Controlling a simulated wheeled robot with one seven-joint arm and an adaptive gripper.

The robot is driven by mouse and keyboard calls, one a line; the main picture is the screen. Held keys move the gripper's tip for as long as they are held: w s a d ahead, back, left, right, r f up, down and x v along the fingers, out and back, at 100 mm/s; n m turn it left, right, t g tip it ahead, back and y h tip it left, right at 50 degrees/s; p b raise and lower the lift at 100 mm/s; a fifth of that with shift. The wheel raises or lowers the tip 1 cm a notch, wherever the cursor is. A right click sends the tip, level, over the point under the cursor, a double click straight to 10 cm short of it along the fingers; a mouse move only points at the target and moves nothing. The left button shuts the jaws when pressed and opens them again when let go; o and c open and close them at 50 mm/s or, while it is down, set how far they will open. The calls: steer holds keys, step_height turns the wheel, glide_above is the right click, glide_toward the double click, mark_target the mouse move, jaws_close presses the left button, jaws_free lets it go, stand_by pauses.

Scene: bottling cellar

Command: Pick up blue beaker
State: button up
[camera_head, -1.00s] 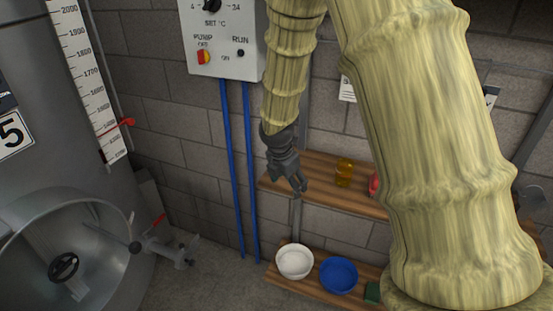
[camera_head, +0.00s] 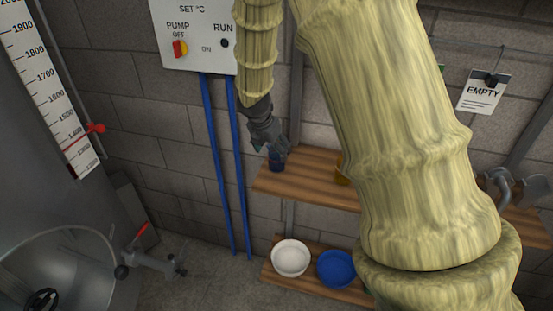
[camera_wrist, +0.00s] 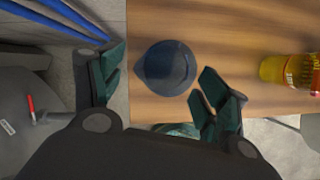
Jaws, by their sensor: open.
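The blue beaker (camera_head: 276,164) stands on the upper wooden shelf, near its left end. My gripper (camera_head: 271,148) is just above and in front of it and hides its upper part. In the wrist view the beaker (camera_wrist: 167,68) is a dark blue round shape seen from above, with a small spout at its left. My gripper (camera_wrist: 160,90) is open, with one green-padded finger left of the beaker and the other at its lower right. The fingers appear apart from the beaker, and nothing is held.
The upper shelf (camera_head: 312,176) also bears an amber container (camera_head: 341,170), shown with a red and yellow label in the wrist view (camera_wrist: 290,71). A white bowl (camera_head: 291,257) and a blue bowl (camera_head: 337,268) stand on the lower shelf. Blue pipes (camera_head: 222,165) run down the wall to the left.

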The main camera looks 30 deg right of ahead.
mark_target(277, 160)
steer(key=shift+w+d+f, duration=0.1)
steer(key=shift+w+f, duration=0.15)
steer(key=shift+f, duration=0.1)
steer(key=shift+s+d, duration=0.15)
steer(key=shift+s, duration=0.2)
steer(key=shift+s+f, duration=0.15)
steer(key=shift+s, duration=0.05)
steer(key=x, duration=0.1)
steer(key=p+x, duration=0.1)
steer(key=x, duration=0.1)
steer(key=shift+a, duration=0.2)
steer(key=shift+d+f+p, duration=0.3)
steer(key=shift+f+p, duration=0.05)
steer(key=shift+f, duration=0.2)
steer(key=shift+w+f, duration=0.15)
steer(key=shift+f, duration=0.25)
steer(key=shift+c, duration=0.4)
steer(key=c, duration=1)
